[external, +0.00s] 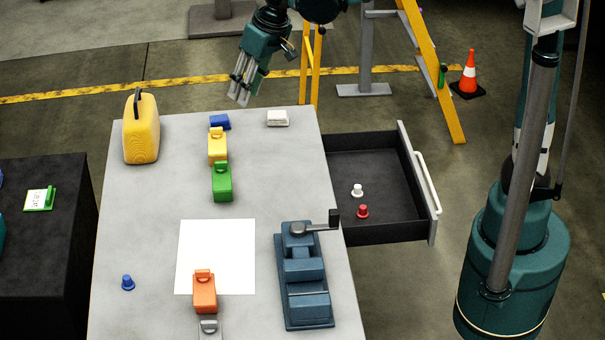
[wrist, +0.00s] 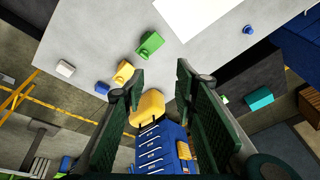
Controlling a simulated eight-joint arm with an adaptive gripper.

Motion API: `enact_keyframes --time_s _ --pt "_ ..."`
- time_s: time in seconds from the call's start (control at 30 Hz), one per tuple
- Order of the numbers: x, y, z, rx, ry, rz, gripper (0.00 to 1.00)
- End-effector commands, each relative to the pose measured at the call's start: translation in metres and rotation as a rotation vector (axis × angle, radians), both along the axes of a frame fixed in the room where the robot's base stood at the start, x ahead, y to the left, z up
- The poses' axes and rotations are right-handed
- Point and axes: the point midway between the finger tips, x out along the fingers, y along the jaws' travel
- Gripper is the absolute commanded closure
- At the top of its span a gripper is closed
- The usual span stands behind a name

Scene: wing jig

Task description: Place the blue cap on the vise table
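The small blue cap (external: 128,283) stands upright on the grey table (external: 140,215) that bears the vise, near its left front edge. It also shows in the wrist view (wrist: 248,30) at the upper right. The blue-grey vise (external: 305,270) stands on the same table at the front right. My gripper (external: 238,100) is above the table's far edge, well away from the cap. In the wrist view my gripper (wrist: 160,82) shows its two fingers apart with nothing between them.
Yellow (external: 217,150), green (external: 222,185) and orange (external: 204,294) blocks and a yellow canister (external: 141,130) stand on the table. A white sheet (external: 215,250) lies mid-table. An open drawer (external: 378,230) holds a white cap (external: 357,190) and a red cap (external: 362,211).

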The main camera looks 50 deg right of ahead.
Motion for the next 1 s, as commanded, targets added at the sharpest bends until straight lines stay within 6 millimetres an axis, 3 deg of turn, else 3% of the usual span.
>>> enact_keyframes --time_s 0.1,0.5,1.0 --pt "-0.018 -0.028 0.006 0.000 -0.023 -0.004 0.71" --pt "-0.078 -0.109 0.014 -0.009 -0.103 -0.010 0.71" --pt "-0.162 -0.191 0.000 -0.039 -0.202 -0.020 0.71"
